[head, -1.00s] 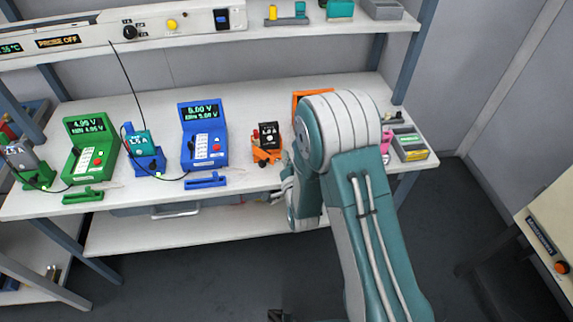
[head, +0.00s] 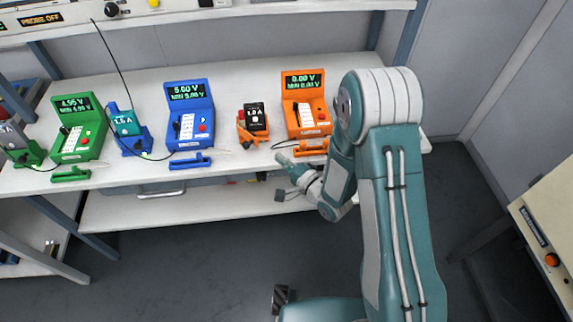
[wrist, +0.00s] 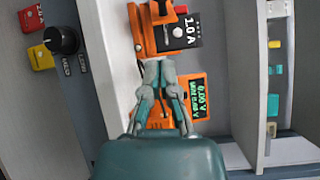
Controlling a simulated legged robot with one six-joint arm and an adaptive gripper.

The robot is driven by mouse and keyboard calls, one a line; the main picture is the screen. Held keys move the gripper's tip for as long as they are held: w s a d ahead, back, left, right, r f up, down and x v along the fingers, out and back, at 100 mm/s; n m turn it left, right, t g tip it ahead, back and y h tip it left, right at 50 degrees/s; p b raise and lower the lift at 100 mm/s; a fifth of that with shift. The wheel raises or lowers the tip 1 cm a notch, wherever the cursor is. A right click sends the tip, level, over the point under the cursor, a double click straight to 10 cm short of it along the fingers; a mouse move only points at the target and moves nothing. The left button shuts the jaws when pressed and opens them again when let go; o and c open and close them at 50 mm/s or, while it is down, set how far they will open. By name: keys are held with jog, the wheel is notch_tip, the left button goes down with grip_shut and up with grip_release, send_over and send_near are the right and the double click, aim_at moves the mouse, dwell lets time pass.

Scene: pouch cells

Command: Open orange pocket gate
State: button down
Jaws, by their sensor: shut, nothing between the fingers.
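The orange pocket (head: 241,131) stands on the bench with a black cell marked 1.0 A (head: 255,115) in it. The orange pocket (wrist: 143,28) and black cell (wrist: 184,33) also show at the top of the wrist view. I cannot make out clearly whether its gate is open.
The orange meter (head: 306,118) stands right of the pocket, with an orange handle-like piece (head: 313,149) before it, partly behind my arm. The blue meter (head: 190,112) and green meter (head: 78,127) stand to the left. The white bench (head: 225,165) has narrow free strips.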

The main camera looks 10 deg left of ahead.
aim_at(252, 143)
jog(key=x, duration=0.4)
jog(key=shift+w+a, duration=0.15)
jog(key=shift+a, duration=0.05)
jog(key=a, duration=0.3)
jog(key=shift+a+r, duration=0.2)
jog(key=shift+a, duration=0.05)
jog(key=shift+d+r, duration=0.1)
jog(key=shift+d, duration=0.05)
